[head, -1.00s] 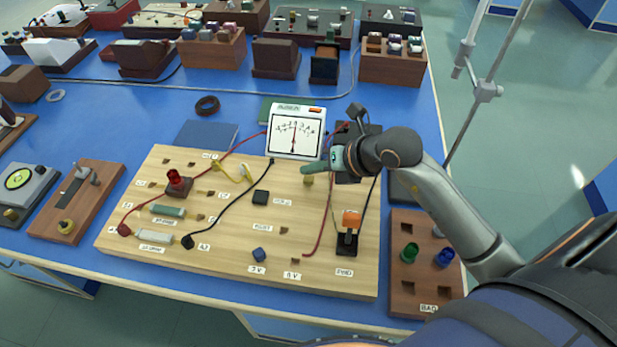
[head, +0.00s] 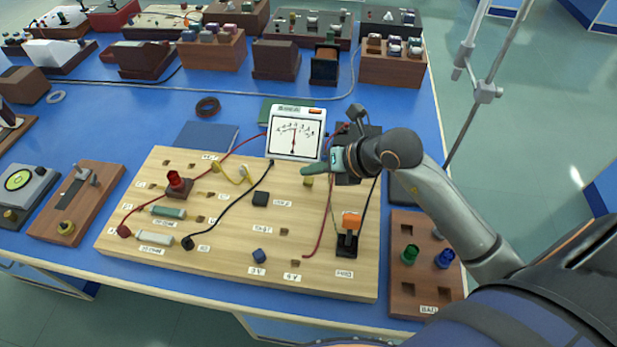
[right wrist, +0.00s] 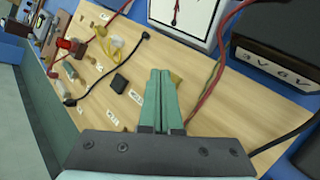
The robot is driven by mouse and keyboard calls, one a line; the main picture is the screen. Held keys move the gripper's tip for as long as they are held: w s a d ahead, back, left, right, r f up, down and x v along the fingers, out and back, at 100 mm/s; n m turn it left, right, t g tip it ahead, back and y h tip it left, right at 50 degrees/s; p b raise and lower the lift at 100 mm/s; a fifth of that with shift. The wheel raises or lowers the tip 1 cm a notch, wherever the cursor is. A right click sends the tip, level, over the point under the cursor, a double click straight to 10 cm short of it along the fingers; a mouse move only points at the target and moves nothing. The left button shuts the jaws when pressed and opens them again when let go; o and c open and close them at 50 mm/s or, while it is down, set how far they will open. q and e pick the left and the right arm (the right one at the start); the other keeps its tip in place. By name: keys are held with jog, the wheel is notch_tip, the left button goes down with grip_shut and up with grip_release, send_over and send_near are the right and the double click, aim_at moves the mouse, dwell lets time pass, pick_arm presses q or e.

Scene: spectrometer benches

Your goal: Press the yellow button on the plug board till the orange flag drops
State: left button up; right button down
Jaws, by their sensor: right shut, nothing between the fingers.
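The wooden plug board (head: 210,258) lies on the blue bench. The yellow button (head: 308,181) stands on its upper right part, below the meter. My right gripper (head: 307,170) is shut and empty, its green fingertips right over the button. In the right wrist view the shut fingers (right wrist: 160,76) partly hide the yellow button (right wrist: 177,77); I cannot tell whether they touch it. The orange flag (head: 351,221) is up on a black stand (head: 346,246) at the board's lower right. My left gripper is not in view.
A white meter (head: 295,135) stands behind the button, with a black box (head: 366,131) beside it, partly behind my gripper. A red lead (head: 320,228) and a black lead run close by. A brown rack (head: 408,285) with green and blue plugs is at right.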

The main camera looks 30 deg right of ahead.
aim_at(313, 183)
dwell(0.7)
jog(key=shift+f+b, duration=0.3)
jog(key=shift+f, duration=0.2)
jog(key=shift+f+b, duration=0.35)
jog(key=shift+f, duration=0.1)
dwell(0.4)
dwell(0.4)
jog(key=shift+r+p, duration=0.85)
jog(key=shift+r, duration=0.05)
notch_tip(313, 183, up, 5)
jog(key=p, duration=0.4)
jog(key=shift+r, duration=0.1)
